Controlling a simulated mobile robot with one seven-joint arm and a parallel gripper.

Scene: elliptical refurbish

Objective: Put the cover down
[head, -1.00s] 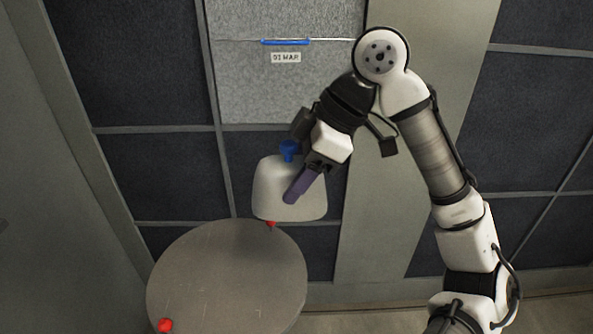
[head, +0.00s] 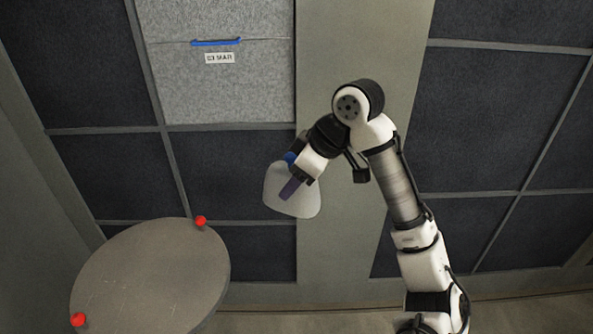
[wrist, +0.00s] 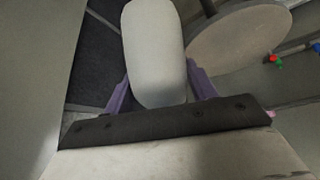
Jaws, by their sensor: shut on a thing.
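The cover (head: 303,201) is a pale grey rounded piece with a blue part near its top in the head view. My gripper (head: 291,188), with purple fingers, is shut on it and holds it in the air, to the right of the round table. In the wrist view the cover (wrist: 153,50) sits between the two purple fingers of my gripper (wrist: 160,88). Its far side is hidden.
A round grey table (head: 150,275) stands at lower left with a red knob (head: 200,220) at its back edge and another (head: 78,319) at its front left. Its top is bare. A panelled wall with a blue handle (head: 215,42) is behind.

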